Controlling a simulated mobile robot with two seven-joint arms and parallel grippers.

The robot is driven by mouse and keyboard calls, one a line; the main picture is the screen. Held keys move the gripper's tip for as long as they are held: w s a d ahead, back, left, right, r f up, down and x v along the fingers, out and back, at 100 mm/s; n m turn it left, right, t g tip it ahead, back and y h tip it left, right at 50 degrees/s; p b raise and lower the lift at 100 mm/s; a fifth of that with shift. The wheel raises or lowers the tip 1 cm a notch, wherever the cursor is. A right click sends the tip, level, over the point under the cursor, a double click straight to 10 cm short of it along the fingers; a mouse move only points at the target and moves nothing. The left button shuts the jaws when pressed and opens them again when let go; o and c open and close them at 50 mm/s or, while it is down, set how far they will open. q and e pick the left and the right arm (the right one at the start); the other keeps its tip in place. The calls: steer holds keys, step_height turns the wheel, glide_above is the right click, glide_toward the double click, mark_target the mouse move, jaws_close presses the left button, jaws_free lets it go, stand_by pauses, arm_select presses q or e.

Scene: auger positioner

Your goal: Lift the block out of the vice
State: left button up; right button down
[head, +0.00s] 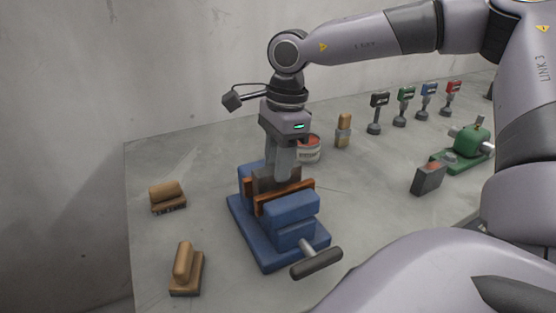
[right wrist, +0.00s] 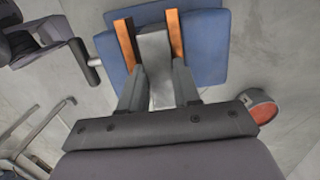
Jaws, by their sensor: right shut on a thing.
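The blue vice (head: 290,208) stands on the grey table, with orange-brown jaw faces and a dark handle at its front right. The grey block (head: 263,182) sits between the two jaw faces. In the right wrist view, the block (right wrist: 155,45) shows between the orange strips of the vice (right wrist: 207,50), with a narrow gap visible on either side. My right gripper (head: 283,168) points down over the vice from above and is shut on the block; its fingers (right wrist: 159,72) lie on both sides of it. The block's lower part is hidden. My left gripper is not in view.
Two wooden-handled brushes (head: 167,196) (head: 186,270) lie left of the vice. A red-topped tin (head: 308,149) stands close behind the gripper, with another brush (head: 343,130) beyond.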

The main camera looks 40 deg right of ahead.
steer(key=shift+s+a+r+b, duration=0.1)
steer(key=shift+s+b, duration=0.1)
steer(key=shift+b, duration=0.1)
steer(key=shift+r, duration=0.15)
steer(key=shift+r+p, duration=2.6)
steer(key=shift+r, duration=1.3)
